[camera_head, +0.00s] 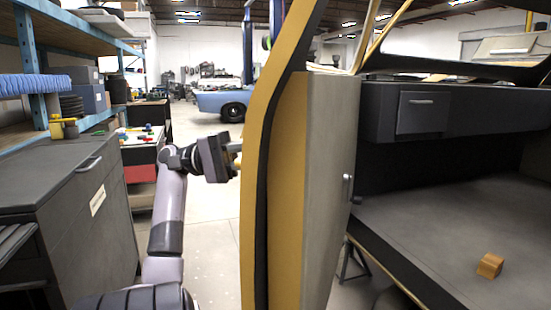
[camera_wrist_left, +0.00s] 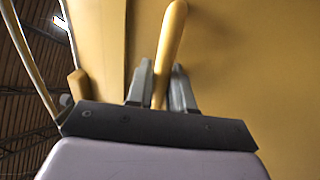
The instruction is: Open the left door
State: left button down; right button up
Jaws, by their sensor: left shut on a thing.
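The left door (camera_head: 289,190) is yellow outside with a grey inner panel (camera_head: 335,170). It stands swung out, nearly edge-on in the head view, with the shell's interior open to its right. My left gripper (camera_head: 234,161) is at the door's outer side. In the left wrist view, the two fingers of this gripper (camera_wrist_left: 160,88) are shut around a yellow bar handle (camera_wrist_left: 171,38) on the yellow door face. The handle is mostly hidden in the head view. My right gripper is not in view.
A grey cabinet (camera_head: 75,200) stands close at the left of my left arm. The shell's dark dashboard (camera_head: 470,125) and floor (camera_head: 440,235), with a small orange-brown block (camera_head: 490,265), are at the right. Clear floor (camera_head: 208,250) lies between cabinet and door.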

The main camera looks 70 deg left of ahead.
pick_arm(q)
jog(key=shift+s+a, duration=0.45)
jog(key=shift+a, duration=0.1)
jog(key=c, duration=1.2)
grip_release()
jog(key=shift+o, duration=0.2)
jog(key=v, duration=0.7)
jog(key=shift+o, duration=0.2)
